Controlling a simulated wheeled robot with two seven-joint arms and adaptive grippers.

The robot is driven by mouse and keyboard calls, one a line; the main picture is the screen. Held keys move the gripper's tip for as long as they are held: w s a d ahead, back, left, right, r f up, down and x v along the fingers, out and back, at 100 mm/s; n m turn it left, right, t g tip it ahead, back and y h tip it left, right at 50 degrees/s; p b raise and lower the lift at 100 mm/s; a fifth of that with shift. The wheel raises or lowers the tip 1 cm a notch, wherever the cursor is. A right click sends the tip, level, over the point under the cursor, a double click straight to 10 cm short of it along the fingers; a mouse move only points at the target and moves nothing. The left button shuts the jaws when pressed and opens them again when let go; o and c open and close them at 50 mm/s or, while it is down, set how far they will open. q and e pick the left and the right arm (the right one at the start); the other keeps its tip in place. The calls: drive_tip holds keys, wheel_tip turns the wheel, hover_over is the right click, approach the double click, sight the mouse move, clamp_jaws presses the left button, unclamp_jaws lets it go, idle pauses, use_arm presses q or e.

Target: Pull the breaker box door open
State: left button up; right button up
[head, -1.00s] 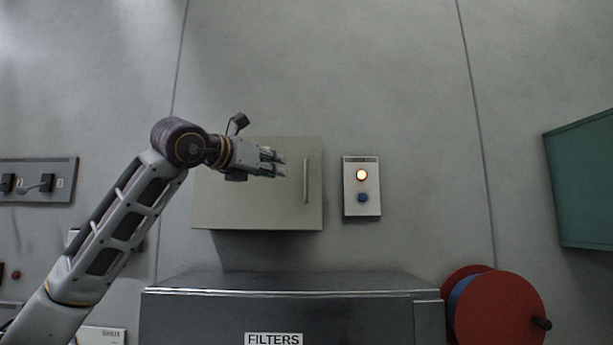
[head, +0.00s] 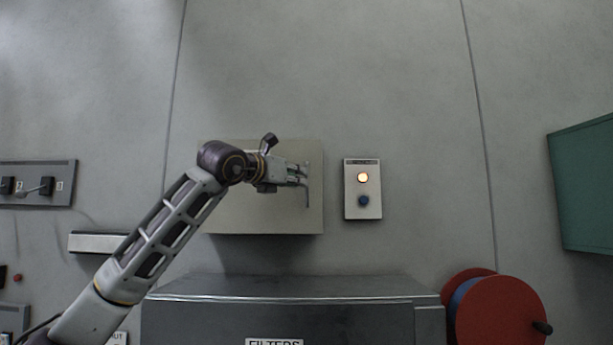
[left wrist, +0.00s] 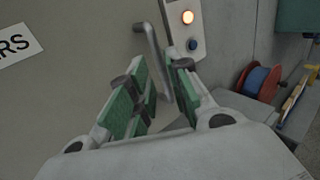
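The breaker box (head: 260,215) is a beige box on the grey wall, with its door shut. Its vertical bar handle (head: 307,192) is near the door's right edge. My left gripper (head: 303,175) is at the handle in the head view and hides its upper part. In the left wrist view the green-padded fingers (left wrist: 162,92) are apart, and the handle (left wrist: 152,60) stands between them. I cannot see the pads pressing on it. The left wrist view also shows part of a label on the door (left wrist: 70,80). My right gripper is in neither view.
A panel with a lit orange lamp and a blue button (head: 362,190) is right of the box. A dark filters cabinet (head: 280,320) stands below. A red reel (head: 500,312) is at the lower right, a green cabinet (head: 585,185) at the far right. A switch panel (head: 38,183) is at left.

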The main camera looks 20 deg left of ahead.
sight(306, 199)
use_arm(q)
drive_tip(key=shift+p+x, duration=0.95)
drive_tip(key=shift+x, duration=1.8)
clamp_jaws()
